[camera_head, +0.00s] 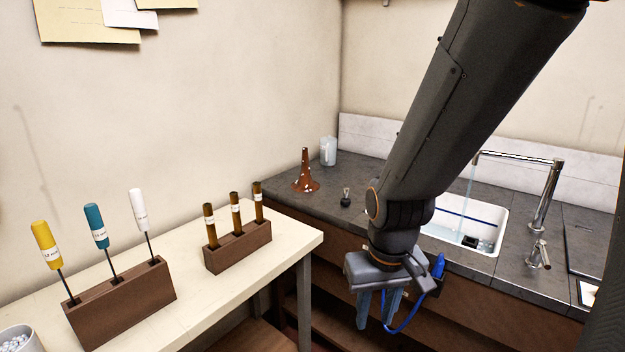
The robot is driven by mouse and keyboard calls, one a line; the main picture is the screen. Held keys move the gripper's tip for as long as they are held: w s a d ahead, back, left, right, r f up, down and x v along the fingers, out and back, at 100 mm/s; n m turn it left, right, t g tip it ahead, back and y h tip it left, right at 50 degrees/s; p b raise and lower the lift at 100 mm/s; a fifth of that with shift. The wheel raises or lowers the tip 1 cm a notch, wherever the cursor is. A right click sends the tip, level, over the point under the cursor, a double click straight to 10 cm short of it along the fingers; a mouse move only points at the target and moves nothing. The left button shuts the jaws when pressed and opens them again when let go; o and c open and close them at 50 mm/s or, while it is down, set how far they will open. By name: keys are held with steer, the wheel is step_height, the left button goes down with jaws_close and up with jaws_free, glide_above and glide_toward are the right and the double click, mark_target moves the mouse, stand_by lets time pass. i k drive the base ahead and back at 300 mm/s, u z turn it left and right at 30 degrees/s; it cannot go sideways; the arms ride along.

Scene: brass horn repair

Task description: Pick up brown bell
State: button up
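The brown bell (306,175) stands on the dark grey counter near the corner of the room. Its wide flare is down and its narrow end points up. My gripper (376,312) hangs in front of the counter's front edge, to the right of the bell and nearer to the camera. Its two blue-grey fingers point down with a gap between them, and I see nothing held there. The gripper is well apart from the bell. The whole bell shows, with nothing in front of it.
A clear jar (328,151) stands behind the bell, and a small dark weight-like object (346,198) to its right. A sink (468,226) with a running tap (545,195) lies farther right. A cream table (200,292) at left holds wooden racks of screwdrivers (121,303) and brown vials (238,247).

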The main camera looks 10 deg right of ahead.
mark_target(306, 182)
steer(key=u, duration=0.25)
steer(key=k, duration=0.2)
steer(key=z, duration=0.55)
steer(key=i, duration=1.1)
steer(key=u, duration=0.5)
